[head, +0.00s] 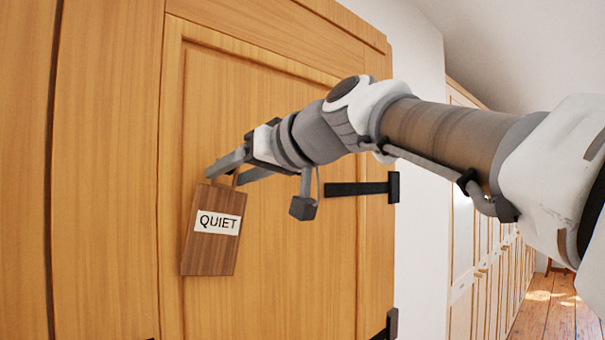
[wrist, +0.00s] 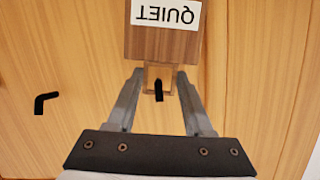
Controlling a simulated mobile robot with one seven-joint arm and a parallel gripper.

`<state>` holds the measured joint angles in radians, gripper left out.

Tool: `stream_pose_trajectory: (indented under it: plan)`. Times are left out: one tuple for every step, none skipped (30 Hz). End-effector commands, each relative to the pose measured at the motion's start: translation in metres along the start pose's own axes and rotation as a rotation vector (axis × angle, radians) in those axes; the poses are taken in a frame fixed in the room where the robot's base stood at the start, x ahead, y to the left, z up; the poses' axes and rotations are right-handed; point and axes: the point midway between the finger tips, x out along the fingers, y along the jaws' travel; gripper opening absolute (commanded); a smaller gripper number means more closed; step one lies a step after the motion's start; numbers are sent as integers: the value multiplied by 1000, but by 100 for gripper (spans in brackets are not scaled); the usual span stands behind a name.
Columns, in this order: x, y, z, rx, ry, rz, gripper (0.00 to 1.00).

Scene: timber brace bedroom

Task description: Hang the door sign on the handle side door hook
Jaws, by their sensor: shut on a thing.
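The wooden door sign (head: 212,245), with a white QUIET label, hangs below my gripper (head: 223,176) against the door. It appears upside down in the wrist view (wrist: 163,45). My gripper is shut on the sign's pale hanging loop (wrist: 148,78), with one finger on each side. A black door hook (wrist: 158,90) shows between the fingers at the loop's opening; I cannot tell whether the loop bears on it. Another black hook (wrist: 45,102) stands apart at the left of the wrist view. Both hooks are hidden in the head view.
The wooden door (head: 290,270) has a black hinge strap (head: 355,188) on its right side and another hinge (head: 390,325) lower down. A white wall and pale cabinets (head: 485,270) lie to the right. Wooden floor (head: 545,305) shows at the far right.

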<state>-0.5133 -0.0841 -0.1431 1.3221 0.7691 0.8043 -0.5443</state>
Motion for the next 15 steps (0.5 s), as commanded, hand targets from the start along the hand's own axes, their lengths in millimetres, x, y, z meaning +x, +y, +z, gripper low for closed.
stream_pose_trajectory:
  plan:
    - [0, 0, 0, 0, 1, 0, 0]
    - [0, 0, 0, 0, 1, 0, 0]
    - [0, 0, 0, 0, 1, 0, 0]
    - [0, 0, 0, 0, 1, 0, 0]
    - [0, 0, 0, 0, 1, 0, 0]
    - [0, 0, 0, 0, 0, 0, 0]
    - [0, 0, 0, 0, 0, 0, 0]
    - [0, 0, 0, 0, 0, 0, 0]
    - [0, 0, 0, 0, 0, 0, 0]
    - [0, 0, 0, 0, 0, 0, 0]
    - [0, 0, 0, 0, 0, 0, 0]
    - [0, 0, 0, 0, 0, 0, 0]
    - [0, 0, 0, 0, 0, 0, 0]
    - [0, 0, 0, 0, 0, 0, 0]
    - [0, 0, 0, 0, 0, 0, 55]
